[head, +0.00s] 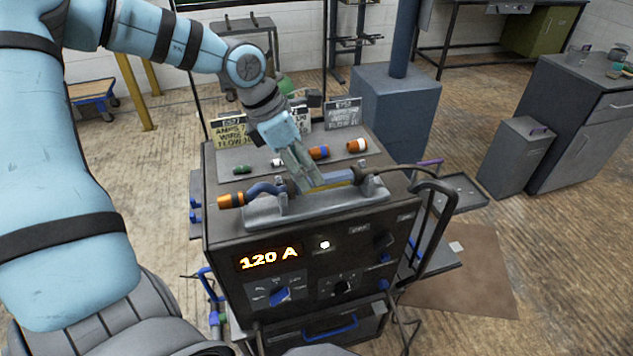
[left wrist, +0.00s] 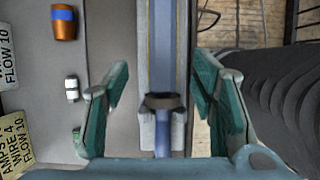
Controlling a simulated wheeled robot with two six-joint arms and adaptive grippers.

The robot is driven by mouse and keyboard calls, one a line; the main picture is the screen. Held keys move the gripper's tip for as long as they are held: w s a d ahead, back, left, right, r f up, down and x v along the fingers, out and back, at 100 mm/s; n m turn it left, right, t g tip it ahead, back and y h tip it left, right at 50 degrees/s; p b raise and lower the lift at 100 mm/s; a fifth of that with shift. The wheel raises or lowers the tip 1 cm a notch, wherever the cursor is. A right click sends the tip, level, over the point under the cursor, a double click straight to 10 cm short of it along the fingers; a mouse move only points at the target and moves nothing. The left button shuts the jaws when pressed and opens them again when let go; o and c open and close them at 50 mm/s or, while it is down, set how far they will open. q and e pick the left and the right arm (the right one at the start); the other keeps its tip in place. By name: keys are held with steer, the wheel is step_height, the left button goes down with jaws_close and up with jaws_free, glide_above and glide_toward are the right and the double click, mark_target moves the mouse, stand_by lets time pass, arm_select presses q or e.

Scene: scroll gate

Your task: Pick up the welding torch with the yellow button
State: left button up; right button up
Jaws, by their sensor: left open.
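The welding torch (head: 341,176) lies in a grey cradle (head: 330,208) on top of the welding machine. It has an orange nozzle at its left end, a bent blue neck and a blue handle with a strip of yellow low along it. My left gripper (head: 309,182) is open and reaches down over the handle, hiding part of it. In the left wrist view the blue handle (left wrist: 171,50) runs between the two parted teal fingers (left wrist: 162,75), with a gap on each side. A yellow button cannot be made out clearly there. My right gripper is not in view.
The machine (head: 325,262) shows 120 A. A black rail (head: 440,210) and a side tray (head: 458,190) are at the right.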

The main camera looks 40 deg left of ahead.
arm_select(q)
steer(key=x, duration=0.4)
steer(key=shift+w+d+f, duration=0.15)
steer(key=shift+w+d, duration=0.15)
steer(key=shift+s, duration=0.1)
steer(key=shift+s, duration=0.1)
steer(key=shift+c, duration=1.4)
jaws_close()
